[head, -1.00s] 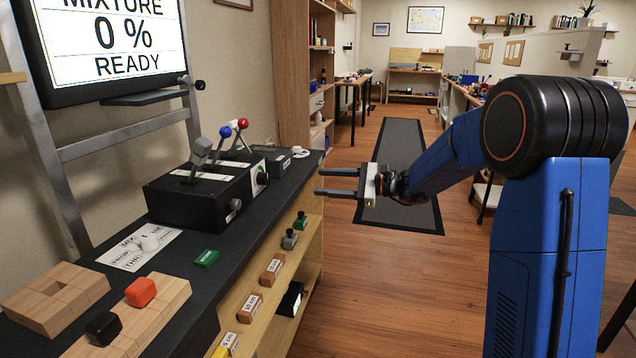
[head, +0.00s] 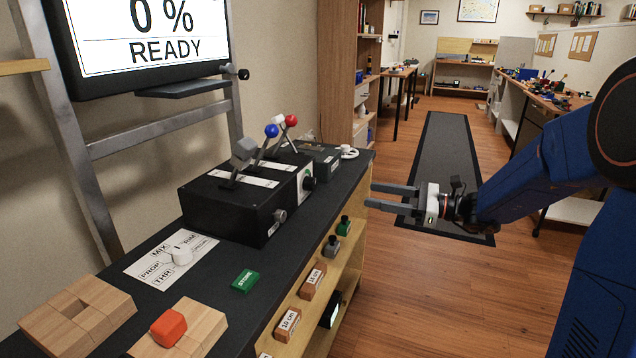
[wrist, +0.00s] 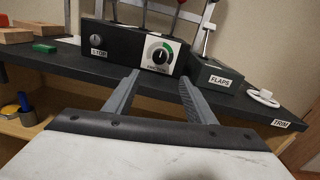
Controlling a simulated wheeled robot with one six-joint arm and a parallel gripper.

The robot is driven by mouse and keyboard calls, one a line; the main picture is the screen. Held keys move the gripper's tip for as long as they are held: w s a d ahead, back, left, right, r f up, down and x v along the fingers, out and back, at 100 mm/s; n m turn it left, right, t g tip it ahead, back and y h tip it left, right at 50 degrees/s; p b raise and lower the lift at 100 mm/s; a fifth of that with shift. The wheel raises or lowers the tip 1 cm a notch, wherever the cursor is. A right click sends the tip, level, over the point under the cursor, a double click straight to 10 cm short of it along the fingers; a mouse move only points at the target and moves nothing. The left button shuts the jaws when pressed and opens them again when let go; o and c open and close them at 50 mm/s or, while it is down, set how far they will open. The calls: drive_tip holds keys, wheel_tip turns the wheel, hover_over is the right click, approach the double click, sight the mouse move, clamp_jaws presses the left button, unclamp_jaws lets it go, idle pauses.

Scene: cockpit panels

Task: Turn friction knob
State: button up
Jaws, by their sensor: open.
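The friction knob (wrist: 159,56) is a round black knob on a white plate with a green arc, on the front of the black lever box (wrist: 120,42). In the head view the knob (head: 308,183) shows at the box's right front corner. My gripper (head: 370,196) is open and empty, off the front edge of the bench and to the right of the knob. In the wrist view my gripper's fingers (wrist: 160,82) point at the box, with the knob between and beyond them. There is a gap between fingertips and knob.
Levers with grey, blue (head: 271,131) and red (head: 291,120) heads rise from the box. A flaps box (wrist: 213,76) and white trim wheel (wrist: 263,97) stand to the right. A green block (head: 245,281) lies on the bench. Shelves with blocks sit below the edge.

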sight(315, 185)
drive_tip(key=x, duration=1.6)
drive_tip(key=shift+w+a, duration=0.2)
drive_tip(key=shift+a, duration=0.1)
drive_tip(key=shift+c, duration=0.3)
drive_tip(key=c, duration=1)
